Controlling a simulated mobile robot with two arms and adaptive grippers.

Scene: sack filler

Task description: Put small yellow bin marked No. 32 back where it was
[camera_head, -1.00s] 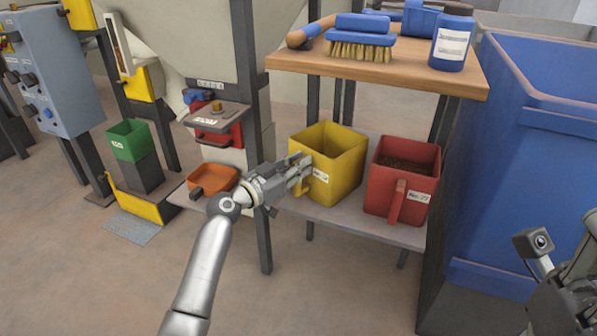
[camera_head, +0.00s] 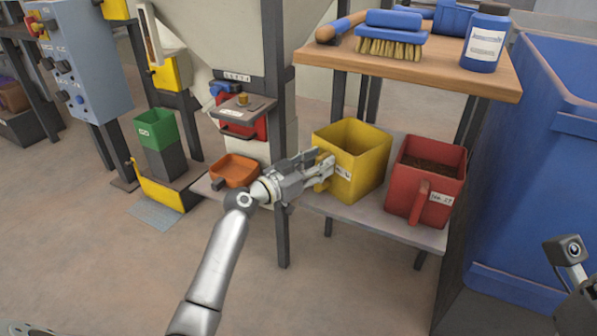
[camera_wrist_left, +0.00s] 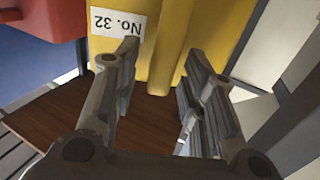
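The small yellow bin marked No. 32 (camera_head: 362,165) stands upright on the lower grey shelf, left of a red bin. Its inside looks empty in the part that shows. My left gripper (camera_head: 325,168) is at the bin's front left side, by its handle. In the left wrist view the yellow bin (camera_wrist_left: 215,20) shows its label upside down. The left gripper's fingers (camera_wrist_left: 165,60) are spread there, with a yellow handle-like ridge between or just beyond the tips. Contact cannot be told. My right gripper's fingers are out of view; only part of that wrist shows at lower right.
The red bin (camera_head: 426,180) with brown contents stands close on the right. A wooden shelf (camera_head: 440,72) with brushes and a blue bottle (camera_head: 485,42) is above. An orange tray (camera_head: 234,170), a green bin (camera_head: 155,128) and a large blue container (camera_head: 535,170) flank the shelf.

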